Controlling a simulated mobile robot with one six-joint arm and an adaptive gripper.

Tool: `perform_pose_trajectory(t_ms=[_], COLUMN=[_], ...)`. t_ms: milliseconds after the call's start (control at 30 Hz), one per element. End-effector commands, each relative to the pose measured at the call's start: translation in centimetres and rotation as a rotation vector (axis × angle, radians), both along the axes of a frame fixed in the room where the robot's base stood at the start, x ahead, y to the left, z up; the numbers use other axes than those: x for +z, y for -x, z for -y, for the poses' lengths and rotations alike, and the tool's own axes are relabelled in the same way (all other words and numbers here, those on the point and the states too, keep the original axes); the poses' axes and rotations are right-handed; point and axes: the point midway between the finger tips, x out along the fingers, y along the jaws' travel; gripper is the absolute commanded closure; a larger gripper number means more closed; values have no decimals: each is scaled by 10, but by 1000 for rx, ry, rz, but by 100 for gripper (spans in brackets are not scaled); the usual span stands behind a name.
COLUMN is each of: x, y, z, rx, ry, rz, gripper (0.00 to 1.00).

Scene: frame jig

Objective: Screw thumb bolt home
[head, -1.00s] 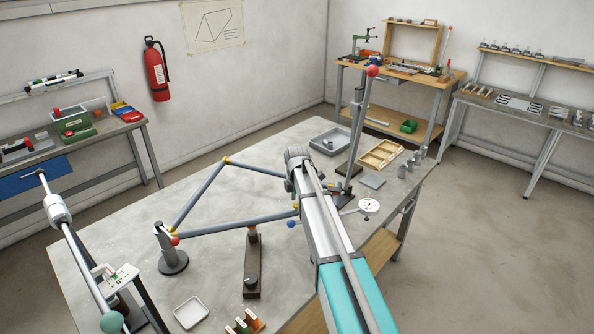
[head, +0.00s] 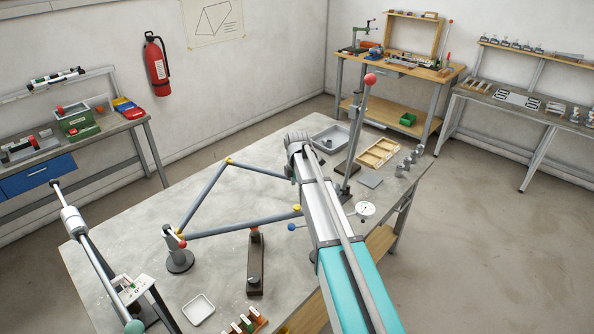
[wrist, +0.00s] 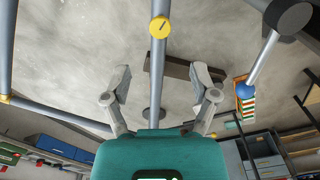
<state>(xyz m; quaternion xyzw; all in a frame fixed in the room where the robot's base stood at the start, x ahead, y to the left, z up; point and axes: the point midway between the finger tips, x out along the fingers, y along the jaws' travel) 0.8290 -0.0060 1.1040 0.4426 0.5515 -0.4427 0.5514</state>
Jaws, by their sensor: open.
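The bicycle-like tube frame (head: 240,222) stands on the grey table, with yellow joints at its corners. A round yellow head with a dark slot (wrist: 160,27) sits on a tube in the wrist view, beyond my fingertips and roughly centred between them. I cannot tell whether it is the thumb bolt. My gripper (wrist: 162,80) is open, its two fingers wide apart with nothing between them except the tube seen behind.
A tall post with a red ball (head: 370,80) and a dial gauge (head: 365,209) stand close right of my arm. A dark clamp stand (head: 255,265) stands under the frame. A wooden tray (head: 380,153) and grey bin (head: 330,139) lie at the back.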

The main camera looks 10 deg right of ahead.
Motion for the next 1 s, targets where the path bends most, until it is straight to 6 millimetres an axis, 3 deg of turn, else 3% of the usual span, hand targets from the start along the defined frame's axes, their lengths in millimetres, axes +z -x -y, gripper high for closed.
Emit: perform_pose_trajectory(t_ms=[33,500,1000], x=[9,45,52], y=[0,0,0], z=[0,0,0], rx=[0,0,0], ry=[0,0,0], rz=[0,0,0], gripper=[24,24,24])
